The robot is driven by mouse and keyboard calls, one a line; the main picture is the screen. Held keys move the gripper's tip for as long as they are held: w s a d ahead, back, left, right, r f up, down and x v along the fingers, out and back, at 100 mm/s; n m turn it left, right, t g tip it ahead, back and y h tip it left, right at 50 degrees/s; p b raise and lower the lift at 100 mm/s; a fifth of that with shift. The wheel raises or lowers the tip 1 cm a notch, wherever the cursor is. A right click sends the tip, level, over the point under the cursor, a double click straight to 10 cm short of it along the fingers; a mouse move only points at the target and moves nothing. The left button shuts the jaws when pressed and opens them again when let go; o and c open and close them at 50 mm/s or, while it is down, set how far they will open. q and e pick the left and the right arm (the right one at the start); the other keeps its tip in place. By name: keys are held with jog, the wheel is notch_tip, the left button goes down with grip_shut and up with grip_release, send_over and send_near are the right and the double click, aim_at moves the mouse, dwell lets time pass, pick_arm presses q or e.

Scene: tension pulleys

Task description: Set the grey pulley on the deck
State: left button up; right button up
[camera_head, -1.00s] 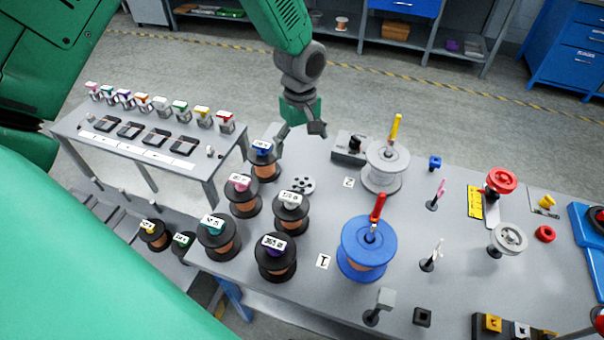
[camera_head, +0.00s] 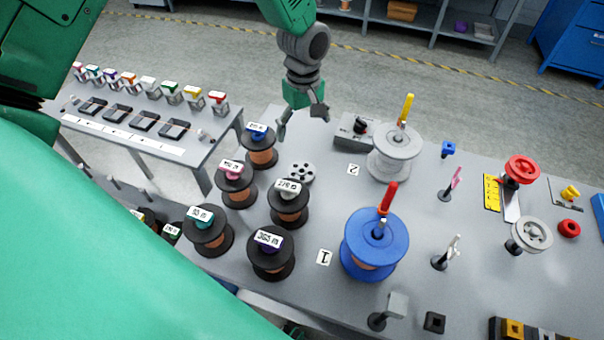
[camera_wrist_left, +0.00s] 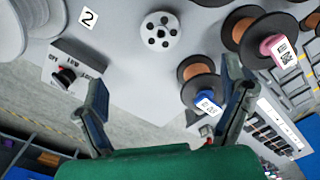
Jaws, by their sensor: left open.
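A small light-grey disc with several dark holes (camera_head: 301,173), which looks like the grey pulley, lies on the grey deck (camera_head: 330,205) beside the black spools. It also shows at the top of the left wrist view (camera_wrist_left: 161,31). A second grey wheel (camera_head: 532,233) sits on a post at the right of the deck, near a red wheel (camera_head: 521,169). My left gripper (camera_head: 301,126) is open and empty, above the far edge of the deck and beyond the disc. Its two spread fingers show in the left wrist view (camera_wrist_left: 165,75). My right gripper is not seen.
Several black spools with coloured caps (camera_head: 260,147) stand left of the disc. A grey spool (camera_head: 396,152) and a blue spool (camera_head: 374,245) stand to its right. A switch box (camera_head: 354,130) is right of my left gripper. Clear deck lies between disc and blue spool.

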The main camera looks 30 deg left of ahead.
pick_arm(q)
notch_tip(320, 180, down, 4)
jog(key=b, duration=0.3)
send_over(302, 170)
jog(key=s, duration=0.1)
jog(key=f, duration=0.5)
jog(key=d+f, duration=0.1)
jog(key=f, duration=0.1)
jog(key=shift+f, duration=0.3)
jog(key=shift+a+f, duration=0.1)
jog(key=shift+f, duration=0.35)
jog(key=f, duration=0.5)
jog(key=shift+w+a+f, duration=0.1)
jog(key=shift+w+a, duration=0.1)
jog(key=shift+a, duration=0.1)
jog(key=c, duration=1.4)
